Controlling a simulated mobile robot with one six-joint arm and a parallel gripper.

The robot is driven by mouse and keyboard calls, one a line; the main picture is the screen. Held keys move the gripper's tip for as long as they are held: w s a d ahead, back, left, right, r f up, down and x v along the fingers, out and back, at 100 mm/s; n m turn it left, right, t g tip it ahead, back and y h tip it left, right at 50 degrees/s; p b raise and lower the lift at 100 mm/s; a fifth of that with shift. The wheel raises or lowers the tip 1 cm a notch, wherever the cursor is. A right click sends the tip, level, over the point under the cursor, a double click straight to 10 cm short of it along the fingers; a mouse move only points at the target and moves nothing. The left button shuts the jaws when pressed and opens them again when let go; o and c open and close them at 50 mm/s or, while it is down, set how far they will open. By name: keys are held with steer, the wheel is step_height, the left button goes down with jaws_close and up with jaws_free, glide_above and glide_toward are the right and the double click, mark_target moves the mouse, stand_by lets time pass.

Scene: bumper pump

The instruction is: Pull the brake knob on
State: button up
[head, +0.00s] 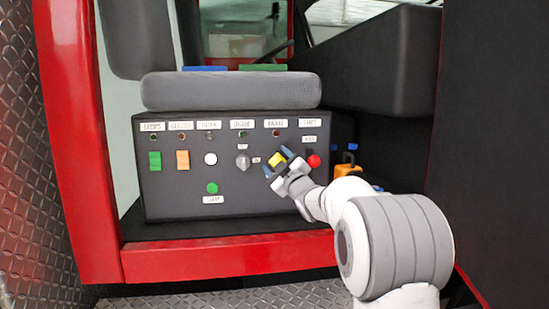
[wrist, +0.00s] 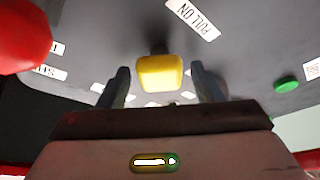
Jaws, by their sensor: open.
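The brake knob is a yellow knob (head: 284,152) on the front of the dark control box (head: 180,212), below the label that appears to read BRAKE. In the wrist view the yellow knob (wrist: 158,72) stands out from the panel, near a PULL ON label (wrist: 192,18). My gripper (head: 277,166) is at the knob in the head view. In the wrist view my gripper (wrist: 160,88) is open, with one finger on each side of the knob and gaps showing between. I cannot tell how far the fingers reach along it.
A red knob (head: 314,161) sits close to the right of my gripper and looms in the wrist view (wrist: 20,40). A grey rotary knob (head: 243,162) is to the left. A green button (head: 212,188) is lower left. A grey seat cushion (head: 230,91) overhangs the panel.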

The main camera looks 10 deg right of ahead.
steer(key=shift+w+a+r, duration=0.1)
steer(key=shift+w+a, duration=0.05)
steer(key=shift+w, duration=0.15)
